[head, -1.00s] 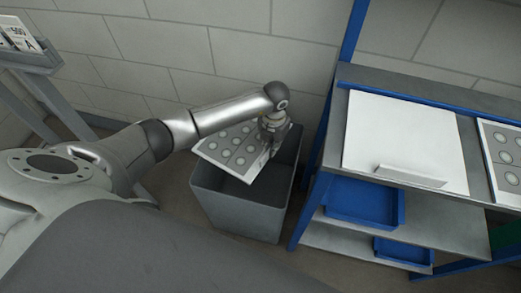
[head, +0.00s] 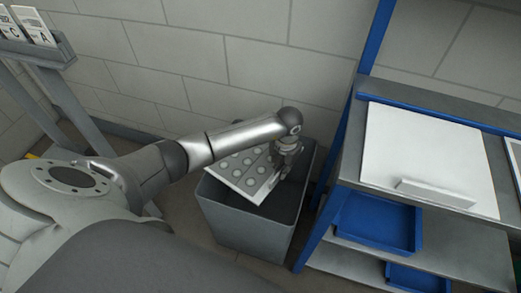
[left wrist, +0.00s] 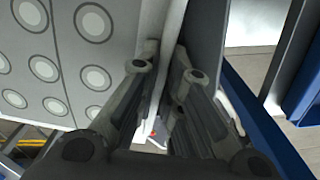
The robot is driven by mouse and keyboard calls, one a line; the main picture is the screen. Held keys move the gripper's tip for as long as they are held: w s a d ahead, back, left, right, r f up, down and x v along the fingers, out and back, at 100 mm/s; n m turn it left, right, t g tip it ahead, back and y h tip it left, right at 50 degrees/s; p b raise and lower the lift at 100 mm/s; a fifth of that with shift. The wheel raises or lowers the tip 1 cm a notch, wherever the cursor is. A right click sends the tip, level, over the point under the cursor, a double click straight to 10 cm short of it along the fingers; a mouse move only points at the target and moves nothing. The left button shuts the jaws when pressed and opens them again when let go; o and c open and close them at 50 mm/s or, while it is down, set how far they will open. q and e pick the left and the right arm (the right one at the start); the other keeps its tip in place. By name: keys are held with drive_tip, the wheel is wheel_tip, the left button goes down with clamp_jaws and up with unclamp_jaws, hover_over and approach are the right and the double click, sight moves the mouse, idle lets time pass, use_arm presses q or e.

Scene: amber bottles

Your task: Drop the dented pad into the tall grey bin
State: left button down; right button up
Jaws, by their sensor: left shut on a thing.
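The dented pad (head: 243,171) is a white sheet with rows of grey-ringed round spots; a dent cannot be made out. My left gripper (head: 281,173) is shut on its right edge and holds it tilted over the opening of the tall grey bin (head: 242,226). In the left wrist view the pad (left wrist: 62,62) fills the left side, with its edge between my fingers (left wrist: 162,72). The pad hides part of the bin's opening. My right gripper is not in view.
A blue-framed bench (head: 335,205) stands close on the bin's right, with a white board (head: 425,150) on top and blue trays (head: 375,222) below. A grey rack with lettered cards (head: 35,28) stands at upper left. A block wall (head: 250,60) is behind.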

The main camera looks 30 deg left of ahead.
use_arm(q)
drive_tip(key=c, duration=1.5)
unclamp_jaws()
drive_tip(key=shift+r, duration=0.15)
wheel_tip(320, 180, up, 12)
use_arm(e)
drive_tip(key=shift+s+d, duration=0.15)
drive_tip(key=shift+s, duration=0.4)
use_arm(q)
drive_tip(key=shift+s+f, duration=0.15)
drive_tip(key=shift+f, duration=0.1)
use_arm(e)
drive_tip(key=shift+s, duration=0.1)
